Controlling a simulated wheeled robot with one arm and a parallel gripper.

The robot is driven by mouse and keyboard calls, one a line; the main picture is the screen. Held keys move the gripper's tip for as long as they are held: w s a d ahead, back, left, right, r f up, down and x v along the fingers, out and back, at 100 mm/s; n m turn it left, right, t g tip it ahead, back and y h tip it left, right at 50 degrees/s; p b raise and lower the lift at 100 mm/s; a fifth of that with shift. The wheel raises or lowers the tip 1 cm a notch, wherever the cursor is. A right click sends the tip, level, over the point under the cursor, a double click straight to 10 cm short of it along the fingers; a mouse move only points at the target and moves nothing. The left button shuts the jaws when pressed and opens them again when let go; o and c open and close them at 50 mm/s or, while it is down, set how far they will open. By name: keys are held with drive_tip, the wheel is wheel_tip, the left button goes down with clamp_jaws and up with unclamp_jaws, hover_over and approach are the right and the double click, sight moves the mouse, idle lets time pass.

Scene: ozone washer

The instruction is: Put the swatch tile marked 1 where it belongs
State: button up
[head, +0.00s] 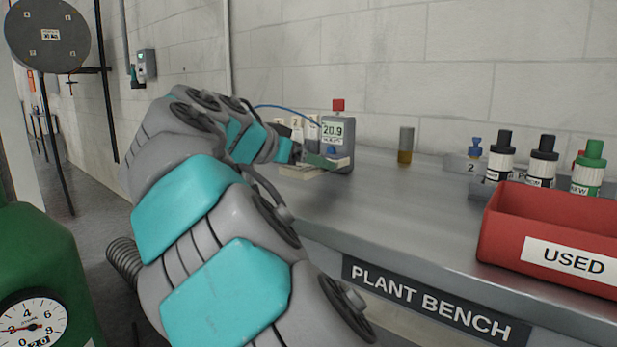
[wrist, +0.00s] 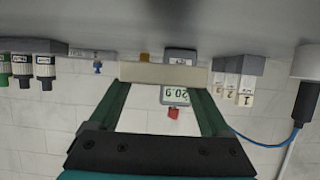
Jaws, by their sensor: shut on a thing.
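My gripper (wrist: 162,80) is shut on a pale cream block (wrist: 165,73), held across between its two green fingertips. No number shows on the face turned to the wrist camera, so I cannot tell its mark. In the head view my gripper (head: 322,161) is at the back left of the bench, just in front of the grey meter. A small grey rack (wrist: 238,65) with pale pieces marked 1, 2 and probably 3 stands beside the meter. In the head view the rack pieces (head: 297,125) are partly hidden by my arm.
The grey meter (head: 338,130) reads 20.9 and has a red top. An amber vial (head: 404,147), a blue-topped item (head: 475,146), several capped bottles (head: 542,158) and a red USED bin (head: 510,225) stand to the right. The bench middle (head: 390,205) is clear.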

wheel_tip(320, 180, up, 6)
drive_tip(key=shift+r+p, duration=0.2)
drive_tip(key=shift+p, duration=0.35)
wheel_tip(320, 180, up, 7)
drive_tip(key=p, duration=0.3)
drive_tip(key=shift+r, duration=0.15)
